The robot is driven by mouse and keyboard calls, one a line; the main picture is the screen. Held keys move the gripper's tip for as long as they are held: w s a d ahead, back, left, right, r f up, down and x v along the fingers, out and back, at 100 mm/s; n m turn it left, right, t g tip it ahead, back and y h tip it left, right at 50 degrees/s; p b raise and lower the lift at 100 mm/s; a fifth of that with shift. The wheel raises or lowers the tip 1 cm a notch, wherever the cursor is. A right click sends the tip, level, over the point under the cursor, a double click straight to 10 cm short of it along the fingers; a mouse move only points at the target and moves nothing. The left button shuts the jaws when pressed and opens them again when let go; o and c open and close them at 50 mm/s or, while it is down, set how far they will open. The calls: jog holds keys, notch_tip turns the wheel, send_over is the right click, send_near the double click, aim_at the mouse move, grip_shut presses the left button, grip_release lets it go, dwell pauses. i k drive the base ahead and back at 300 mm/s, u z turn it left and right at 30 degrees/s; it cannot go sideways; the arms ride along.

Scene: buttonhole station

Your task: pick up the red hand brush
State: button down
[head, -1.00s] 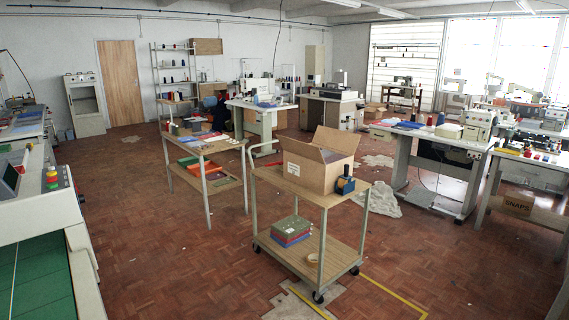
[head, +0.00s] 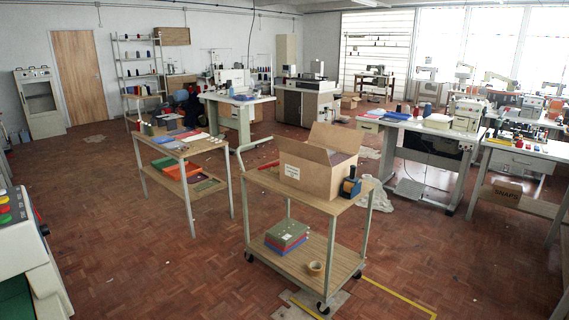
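My gripper is not in view.
A trolley (head: 262,182) with an open cardboard box (head: 318,172) and a tape dispenser (head: 350,186) stands ahead. A work table (head: 205,147) is left of it. Sewing stations line the right. A machine (head: 28,255) is at the left edge. Parquet floor (head: 130,240) is clear at front left.

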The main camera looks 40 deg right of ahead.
aim_at(276, 165)
jog(key=z, duration=0.6)
jog(key=i, duration=1.05)
jog(key=z, duration=1.2)
jog(key=i, duration=1.05)
jog(key=u, duration=0.3)
